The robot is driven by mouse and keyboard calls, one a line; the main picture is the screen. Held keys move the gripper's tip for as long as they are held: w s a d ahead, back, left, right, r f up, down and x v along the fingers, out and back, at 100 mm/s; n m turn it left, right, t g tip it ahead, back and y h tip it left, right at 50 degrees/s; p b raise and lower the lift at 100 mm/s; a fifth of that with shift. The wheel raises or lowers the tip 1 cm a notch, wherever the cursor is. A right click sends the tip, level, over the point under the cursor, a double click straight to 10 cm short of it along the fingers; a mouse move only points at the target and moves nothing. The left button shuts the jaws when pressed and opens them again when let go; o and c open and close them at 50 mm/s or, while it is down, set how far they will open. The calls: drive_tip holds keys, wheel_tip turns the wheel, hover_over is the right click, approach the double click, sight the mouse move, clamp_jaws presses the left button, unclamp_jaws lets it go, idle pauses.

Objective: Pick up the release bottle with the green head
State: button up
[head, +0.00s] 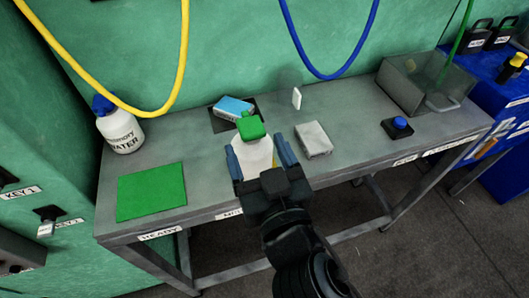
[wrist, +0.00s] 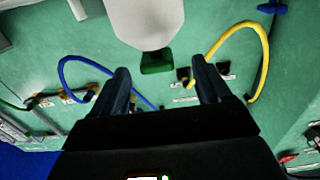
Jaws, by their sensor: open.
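The release bottle is white with a green head (head: 251,128), and its white body (head: 254,157) stands on the grey bench. My gripper (head: 262,156) is open, and in the head view its blue-grey fingers appear on either side of the white body. In the wrist view the bottle's white body (wrist: 150,22) and green head (wrist: 156,62) show at the top centre, beyond the tips of my open gripper (wrist: 163,78). The lower part of the bottle is hidden behind my gripper in the head view. I cannot tell whether the fingers touch it.
A white bottle with a blue cap (head: 120,131) stands at the left, behind a green mat (head: 151,191). A blue-and-white box (head: 234,107) lies behind the release bottle. A grey block (head: 314,139) is close on the right. A blue button (head: 399,123) and a metal bin (head: 411,91) stand further right.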

sight(247, 118)
drive_tip(key=p+x, duration=0.1)
drive_tip(key=x, duration=0.1)
drive_tip(key=p+x, duration=0.1)
drive_tip(key=x, duration=0.1)
drive_tip(key=r+p+x, duration=0.1)
drive_tip(key=x, duration=0.2)
drive_tip(key=shift+d, duration=0.2)
drive_tip(key=shift+w+a+f, duration=0.1)
drive_tip(key=shift+w+f, duration=0.05)
drive_tip(key=shift+w, duration=0.2)
clamp_jaws()
